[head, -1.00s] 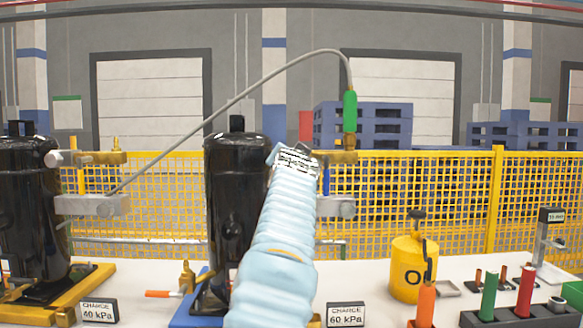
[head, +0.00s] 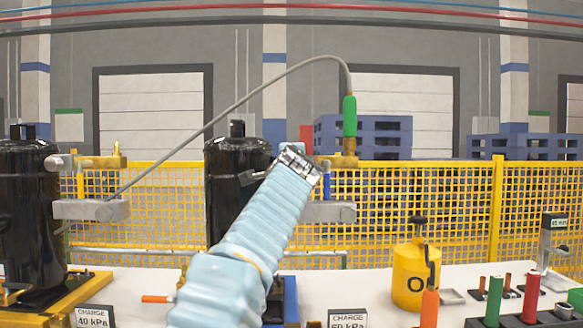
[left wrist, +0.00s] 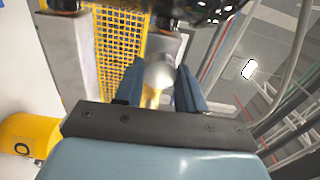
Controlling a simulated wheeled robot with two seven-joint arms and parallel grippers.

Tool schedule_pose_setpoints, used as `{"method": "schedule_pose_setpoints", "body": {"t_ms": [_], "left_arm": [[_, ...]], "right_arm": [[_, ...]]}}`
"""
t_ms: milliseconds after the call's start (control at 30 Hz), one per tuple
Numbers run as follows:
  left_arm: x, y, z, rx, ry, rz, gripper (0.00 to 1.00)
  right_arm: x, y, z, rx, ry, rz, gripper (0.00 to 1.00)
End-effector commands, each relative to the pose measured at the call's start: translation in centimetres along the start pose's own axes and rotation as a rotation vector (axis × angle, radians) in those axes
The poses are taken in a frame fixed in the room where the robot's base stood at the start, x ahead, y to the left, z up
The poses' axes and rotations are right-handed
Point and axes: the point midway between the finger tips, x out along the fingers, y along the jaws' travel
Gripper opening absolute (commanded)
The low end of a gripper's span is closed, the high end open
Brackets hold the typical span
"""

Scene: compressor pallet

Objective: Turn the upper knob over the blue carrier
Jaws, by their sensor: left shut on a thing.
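The black compressor (head: 226,200) stands on the blue carrier (head: 291,300), partly behind my left arm. Its upper valve has a brass fitting (head: 345,160) with a green hose end (head: 349,116). My left gripper (head: 292,152) is at that upper valve, left of the fitting; its fingers are mostly hidden in the head view. In the left wrist view a rounded pale metal knob (left wrist: 159,73) sits between the two blue fingers of my left gripper (left wrist: 160,85), which is shut on it. A grey lower valve block (head: 328,212) is below. My right gripper is not in view.
Another black compressor (head: 30,210) stands on a yellow carrier (head: 75,300) at left; a grey hose (head: 225,108) arches from it to the green end. A yellow canister (head: 412,280) and a tool rack (head: 520,318) are at right. A yellow fence (head: 450,210) stands behind.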

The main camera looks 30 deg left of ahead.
Motion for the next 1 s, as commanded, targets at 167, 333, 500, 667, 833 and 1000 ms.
{"method": "schedule_pose_setpoints", "body": {"t_ms": [167,333,500,667,833,1000], "left_arm": [[0.0,0.0,0.0,0.164,0.001,0.001,0.09],[0.0,0.0,0.0,0.325,0.002,0.002,0.09],[0.0,-0.1,0.0,0.486,0.001,0.002,0.09],[0.0,-0.1,0.0,0.639,0.002,0.002,0.09],[0.0,-0.1,0.0,0.801,0.002,0.002,0.09],[0.0,-0.1,0.0,0.963,0.002,0.003,0.09]], "right_arm": [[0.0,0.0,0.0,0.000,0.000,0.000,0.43],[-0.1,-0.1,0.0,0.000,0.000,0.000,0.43],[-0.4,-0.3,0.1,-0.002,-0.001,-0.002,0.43],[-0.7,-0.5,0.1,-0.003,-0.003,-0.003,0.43],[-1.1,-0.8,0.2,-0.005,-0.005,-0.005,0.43],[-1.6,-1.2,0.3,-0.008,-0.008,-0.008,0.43]]}}
